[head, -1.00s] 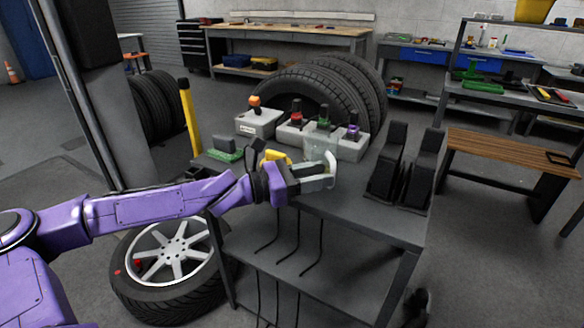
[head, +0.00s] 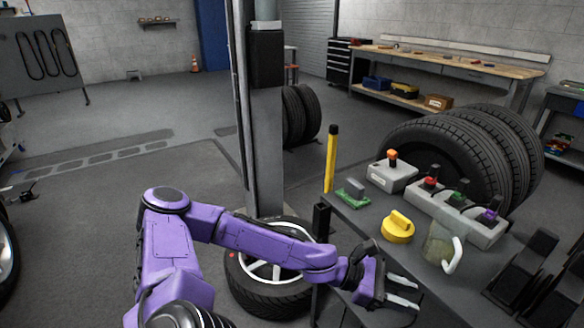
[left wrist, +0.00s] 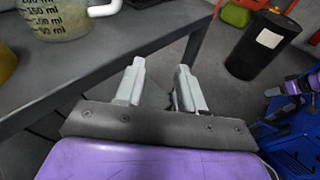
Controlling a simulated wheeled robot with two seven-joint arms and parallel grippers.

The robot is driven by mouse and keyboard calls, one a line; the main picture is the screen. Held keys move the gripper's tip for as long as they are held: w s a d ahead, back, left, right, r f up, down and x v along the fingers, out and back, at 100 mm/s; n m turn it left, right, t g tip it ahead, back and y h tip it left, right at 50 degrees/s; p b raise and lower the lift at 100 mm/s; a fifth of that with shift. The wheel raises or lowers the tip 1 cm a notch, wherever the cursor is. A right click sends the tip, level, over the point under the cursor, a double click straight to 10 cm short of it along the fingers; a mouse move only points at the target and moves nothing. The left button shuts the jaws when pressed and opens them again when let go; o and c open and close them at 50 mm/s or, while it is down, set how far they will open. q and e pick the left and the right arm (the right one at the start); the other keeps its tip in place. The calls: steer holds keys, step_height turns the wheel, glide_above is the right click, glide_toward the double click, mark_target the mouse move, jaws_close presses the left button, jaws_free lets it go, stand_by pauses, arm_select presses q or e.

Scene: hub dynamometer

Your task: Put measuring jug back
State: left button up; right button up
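The clear measuring jug (head: 437,243) with a white handle stands upright on the dark table (head: 362,213), beside a yellow part (head: 397,227). In the left wrist view, the jug's lower part (left wrist: 55,18) with ml marks shows at the top left. My left gripper (head: 403,292) is open and empty. It is apart from the jug, on the near side of it, by the table's edge. In the left wrist view, my left fingers (left wrist: 160,78) are spread with nothing between them. A small purple and grey piece at that view's right edge looks like my right gripper (left wrist: 285,88); its fingers are unclear.
A yellow post (head: 331,160) and a wheel (head: 262,285) are left of the table. A black bin (left wrist: 262,45) stands on the floor.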

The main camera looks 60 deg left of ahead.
arm_select(q)
steer(key=s+d+f+m+g+y, duration=0.2)
steer(key=s+d+f+g, duration=0.15)
steer(key=f, duration=0.35)
steer(key=s+d+f+m+g+y, duration=0.1)
steer(key=s+d+f+m+g, duration=0.15)
steer(key=s+f, duration=0.35)
steer(key=s+a+f+m+g+y, duration=0.25)
steer(key=s+f+m+y, duration=0.3)
steer(key=s+f, duration=0.5)
steer(key=s+a+f+m+t+y, duration=0.2)
steer(key=s+a+m+y, duration=0.2)
steer(key=a, duration=0.9)
steer(key=m+y, duration=0.2)
steer(key=m, duration=0.2)
steer(key=shift+s+a+m, duration=0.15)
steer(key=shift+s+m, duration=0.05)
steer(key=shift+m, duration=0.2)
steer(key=shift+y, duration=0.25)
